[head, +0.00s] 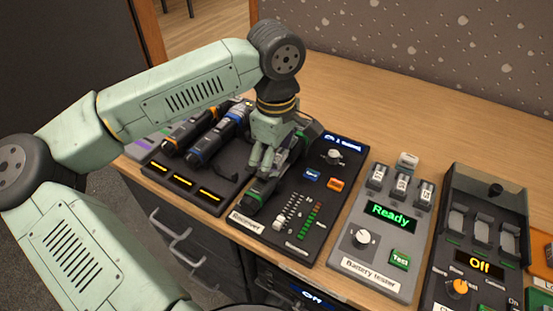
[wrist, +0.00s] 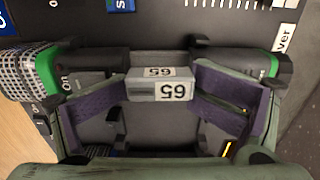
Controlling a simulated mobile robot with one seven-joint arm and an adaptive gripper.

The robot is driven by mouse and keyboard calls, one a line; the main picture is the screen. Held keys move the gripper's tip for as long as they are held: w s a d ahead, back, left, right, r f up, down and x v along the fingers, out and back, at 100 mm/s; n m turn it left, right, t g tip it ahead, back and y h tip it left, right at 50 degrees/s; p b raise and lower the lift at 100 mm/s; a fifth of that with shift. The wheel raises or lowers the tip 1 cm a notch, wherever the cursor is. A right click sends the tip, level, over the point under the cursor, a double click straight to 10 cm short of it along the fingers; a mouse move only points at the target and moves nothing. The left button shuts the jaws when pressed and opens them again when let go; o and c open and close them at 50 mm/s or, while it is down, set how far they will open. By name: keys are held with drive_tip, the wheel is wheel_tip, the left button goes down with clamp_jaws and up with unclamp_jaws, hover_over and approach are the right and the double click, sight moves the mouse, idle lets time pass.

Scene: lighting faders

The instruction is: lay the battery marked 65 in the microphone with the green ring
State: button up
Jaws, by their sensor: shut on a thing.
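In the wrist view the fingers are shut on a light grey battery marked 65 (wrist: 160,88). The same microphone (wrist: 48,70) runs across behind the battery, with its mesh head at left and a green band at each end. The battery appears over the microphone's open middle section. I cannot tell whether it touches the bay. In the head view my gripper hides the battery and the middle of the microphone.
Microphones with a blue ring (head: 213,141) and an orange ring (head: 185,137) lie at left. The receiver panel (head: 335,192) has faders and buttons. The battery tester (head: 381,271) reads Ready, with several batteries in its slots. A unit reading Off (head: 480,264) stands at right. The rear tabletop is clear.

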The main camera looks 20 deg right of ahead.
drive_tip(key=shift+o, duration=0.5)
drive_tip(key=shift+s+a+f+b, duration=0.1)
drive_tip(key=shift+f+b, duration=0.1)
drive_tip(key=shift+f, duration=0.15)
drive_tip(key=shift+a+f+b, duration=0.1)
drive_tip(key=shift+f+b, duration=0.05)
drive_tip(key=shift+f, duration=0.2)
drive_tip(key=o, duration=1.7)
drive_tip(key=shift+r, duration=0.1)
drive_tip(key=shift+c, duration=0.8)
drive_tip(key=shift+o, duration=0.8)
drive_tip(key=shift+r+p, duration=1.55)
drive_tip(key=shift+r, duration=1.55)
